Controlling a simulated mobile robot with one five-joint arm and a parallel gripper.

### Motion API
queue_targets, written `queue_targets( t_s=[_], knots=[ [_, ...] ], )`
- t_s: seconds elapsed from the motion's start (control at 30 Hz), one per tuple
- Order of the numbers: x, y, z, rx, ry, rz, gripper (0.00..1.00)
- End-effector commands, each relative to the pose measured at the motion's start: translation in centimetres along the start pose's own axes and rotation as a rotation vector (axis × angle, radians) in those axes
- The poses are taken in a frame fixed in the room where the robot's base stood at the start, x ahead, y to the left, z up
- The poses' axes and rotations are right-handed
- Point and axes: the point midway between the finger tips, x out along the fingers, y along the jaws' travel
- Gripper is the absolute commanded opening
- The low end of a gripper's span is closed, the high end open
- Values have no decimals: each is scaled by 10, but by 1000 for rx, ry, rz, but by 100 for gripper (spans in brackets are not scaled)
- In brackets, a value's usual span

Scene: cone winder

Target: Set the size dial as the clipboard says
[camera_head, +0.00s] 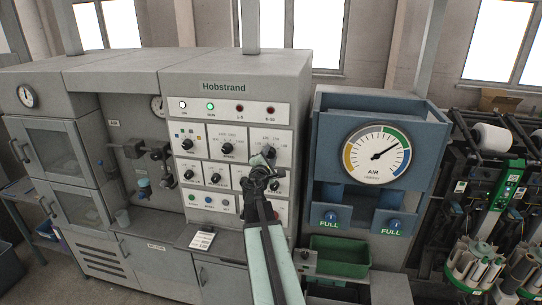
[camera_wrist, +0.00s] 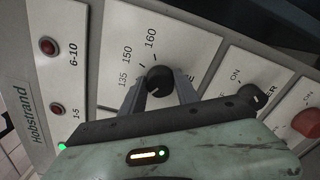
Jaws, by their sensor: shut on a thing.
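My gripper (camera_head: 264,163) reaches up to the upper right dial plate of the Hobstrand panel. In the wrist view its two fingers (camera_wrist: 158,94) are shut on a black round dial (camera_wrist: 158,81), one on each side. The numbers 135, 150 and 160 stand around this dial. Its name label is mostly hidden by a finger; only a last letter E shows. I cannot tell surely where its pointer stands. A white sheet, likely the clipboard (camera_head: 202,240), lies on the ledge below the panel; its writing is too small to read.
Other black knobs (camera_head: 227,149) sit close by on the panel (camera_head: 238,87). A green lamp (camera_head: 210,106) is lit above, beside red lamps. A blue AIR gauge cabinet (camera_head: 330,105) stands to the right, with a green bin (camera_head: 340,266) below it.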

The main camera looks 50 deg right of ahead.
Motion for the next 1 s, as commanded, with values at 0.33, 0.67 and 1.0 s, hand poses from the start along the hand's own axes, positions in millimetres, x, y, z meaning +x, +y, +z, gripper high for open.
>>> queue_targets(
  t_s=[0.33, 0.67, 1.0],
  knots=[
    [-1, 0, -2, -7, 5, 2, 0],
    [-1, 0, -2, -7, 3, 1, 59],
    [-4, 0, -1, -7, 1, 0, 59]
  ],
)
